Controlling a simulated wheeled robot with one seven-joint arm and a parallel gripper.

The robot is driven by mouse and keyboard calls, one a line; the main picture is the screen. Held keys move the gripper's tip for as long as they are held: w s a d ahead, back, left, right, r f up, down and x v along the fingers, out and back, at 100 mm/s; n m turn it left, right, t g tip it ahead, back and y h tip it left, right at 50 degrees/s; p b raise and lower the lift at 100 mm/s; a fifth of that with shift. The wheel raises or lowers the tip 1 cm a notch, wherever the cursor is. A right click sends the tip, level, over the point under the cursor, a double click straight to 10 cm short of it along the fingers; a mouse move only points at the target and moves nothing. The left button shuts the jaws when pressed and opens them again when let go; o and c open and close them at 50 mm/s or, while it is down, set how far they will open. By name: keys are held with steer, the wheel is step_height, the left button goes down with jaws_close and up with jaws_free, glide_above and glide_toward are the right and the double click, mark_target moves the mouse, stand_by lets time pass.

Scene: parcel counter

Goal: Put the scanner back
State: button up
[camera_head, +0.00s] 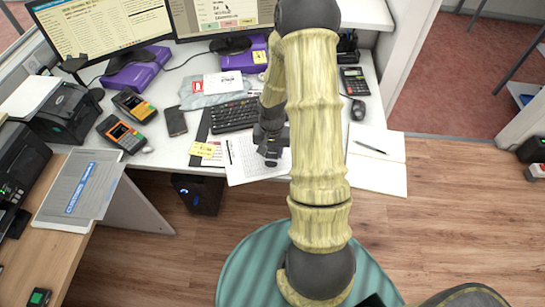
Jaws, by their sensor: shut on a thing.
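My gripper (271,155) is above the white printed sheet (247,168) near the desk's front edge, pointing down. It is shut on a small dark thing, mostly hidden by the fingers and too small to identify. I cannot tell whether this is the scanner, or whether it touches the paper. No scanner stands out clearly elsewhere. Two handheld devices with orange-edged screens lie on the left of the desk, the rear one (134,105) and the front one (121,135).
The keyboard (234,115) lies behind my gripper. A calculator (354,81), a mouse (358,110) and an open notebook with a pen (376,165) are on the right. Black printers (65,112) stand on the left. My arm hides the middle of the desk.

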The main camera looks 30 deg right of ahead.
mark_target(272, 152)
steer(key=shift+f, duration=0.1)
steer(key=shift+f, duration=1.75)
steer(key=shift+f, duration=0.2)
steer(key=o, duration=1.1)
steer(key=shift+r, duration=0.1)
step_height(272, 152, up, 12)
steer(key=shift+r, duration=0.1)
